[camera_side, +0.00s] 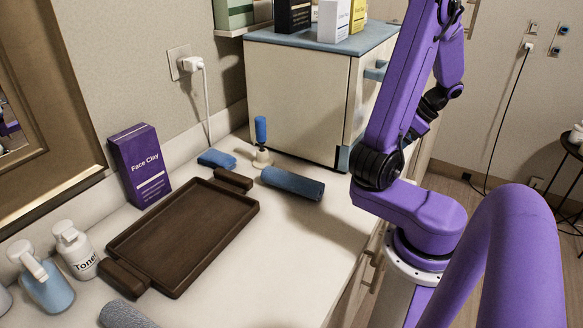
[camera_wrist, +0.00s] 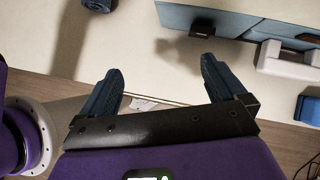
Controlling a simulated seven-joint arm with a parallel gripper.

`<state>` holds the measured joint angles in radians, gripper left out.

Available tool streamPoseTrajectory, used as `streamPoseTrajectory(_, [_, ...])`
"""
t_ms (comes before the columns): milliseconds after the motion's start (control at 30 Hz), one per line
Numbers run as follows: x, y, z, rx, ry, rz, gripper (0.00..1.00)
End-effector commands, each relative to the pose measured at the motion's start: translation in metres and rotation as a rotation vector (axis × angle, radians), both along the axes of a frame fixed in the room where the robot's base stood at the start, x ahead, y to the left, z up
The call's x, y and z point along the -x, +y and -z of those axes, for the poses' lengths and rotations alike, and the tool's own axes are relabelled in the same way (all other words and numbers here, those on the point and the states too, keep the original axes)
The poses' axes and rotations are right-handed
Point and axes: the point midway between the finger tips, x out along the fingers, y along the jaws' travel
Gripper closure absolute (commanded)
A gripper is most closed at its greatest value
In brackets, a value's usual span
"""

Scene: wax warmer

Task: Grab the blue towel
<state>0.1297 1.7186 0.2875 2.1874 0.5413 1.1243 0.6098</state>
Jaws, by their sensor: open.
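A rolled blue towel (camera_side: 292,184) lies on the white counter (camera_side: 255,235) in front of the cabinet, in the side view. A smaller folded blue cloth (camera_side: 217,158) lies left of it, near the wall. In the wrist view, a dark blue piece (camera_wrist: 100,4) is cut by the top edge; it may be the end of the rolled towel. My gripper (camera_wrist: 160,65) is open and empty, with its two dark fingers spread wide. In the side view I cannot make out its fingers, and the arm stands to the right of the towel.
A dark wooden tray (camera_side: 185,240) fills the counter's middle. A blue-handled stamp (camera_side: 261,140) stands close behind the towel. A purple Face Clay box (camera_side: 140,165), white bottle (camera_side: 76,250) and blue bottle (camera_side: 47,282) are left. The white cabinet (camera_side: 295,95) blocks the back; a grey-blue roll (camera_side: 125,316) lies at front.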

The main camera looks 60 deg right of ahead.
Motion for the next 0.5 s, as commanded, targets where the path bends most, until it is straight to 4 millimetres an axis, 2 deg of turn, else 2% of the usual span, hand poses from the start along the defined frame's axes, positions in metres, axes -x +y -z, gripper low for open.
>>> streamPoseTrajectory(33, [-0.01,0.028,0.005,-0.119,-0.078,0.034,0.02])
streamPoseTrajectory(100, [-0.023,0.056,0.005,-0.244,-0.172,0.075,0.02])
streamPoseTrajectory(200, [-0.036,0.08,-0.001,-0.365,-0.269,0.118,0.02])
streamPoseTrajectory(367, [-0.047,0.095,-0.003,-0.431,-0.325,0.14,0.02])
streamPoseTrajectory(500, [-0.064,0.104,0.006,-0.434,-0.324,0.138,0.02])
